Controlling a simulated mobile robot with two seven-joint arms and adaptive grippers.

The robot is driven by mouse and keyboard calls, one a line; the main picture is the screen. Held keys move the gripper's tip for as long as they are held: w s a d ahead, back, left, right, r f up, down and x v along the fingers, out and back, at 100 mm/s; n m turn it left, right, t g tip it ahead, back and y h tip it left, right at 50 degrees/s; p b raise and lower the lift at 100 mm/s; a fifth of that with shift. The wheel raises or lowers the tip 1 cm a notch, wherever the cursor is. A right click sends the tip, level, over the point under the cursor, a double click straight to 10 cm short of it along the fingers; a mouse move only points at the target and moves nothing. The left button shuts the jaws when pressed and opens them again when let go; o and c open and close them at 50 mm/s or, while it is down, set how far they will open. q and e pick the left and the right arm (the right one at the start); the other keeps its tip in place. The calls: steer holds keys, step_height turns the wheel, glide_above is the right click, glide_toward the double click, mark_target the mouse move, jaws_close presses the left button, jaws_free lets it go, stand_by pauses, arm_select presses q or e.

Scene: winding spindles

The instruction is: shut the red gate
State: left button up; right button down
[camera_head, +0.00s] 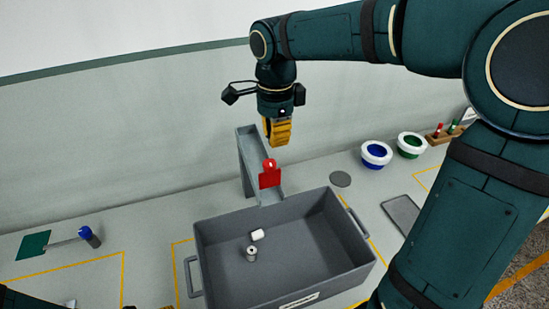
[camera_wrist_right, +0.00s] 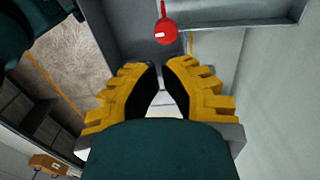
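The red gate (camera_head: 270,177) is a small upright plate with a rounded knob on top, at the lower end of the grey sloping chute (camera_head: 247,160). I cannot tell how far it blocks the channel. In the right wrist view the red gate (camera_wrist_right: 167,30) shows from above, beyond the fingertips. My right gripper (camera_head: 277,143) points down above the chute, over and slightly behind the gate, apart from it. Of my left arm only a dark part and a sliver of yellow show at the bottom edge.
A grey bin (camera_head: 215,250) stands below the chute, holding a white spool (camera_head: 257,234) and a metallic one (camera_head: 251,254). Blue-centred (camera_head: 376,154) and green-centred (camera_head: 412,145) white bowls stand right. A blue-capped item (camera_head: 89,237) and green square (camera_head: 33,244) lie left.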

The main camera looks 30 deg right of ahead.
mark_target(275, 164)
arm_select(q)
steer(key=shift+f, duration=0.2)
arm_select(e)
step_height(275, 164, down, 7)
steer(key=shift+r, duration=0.1)
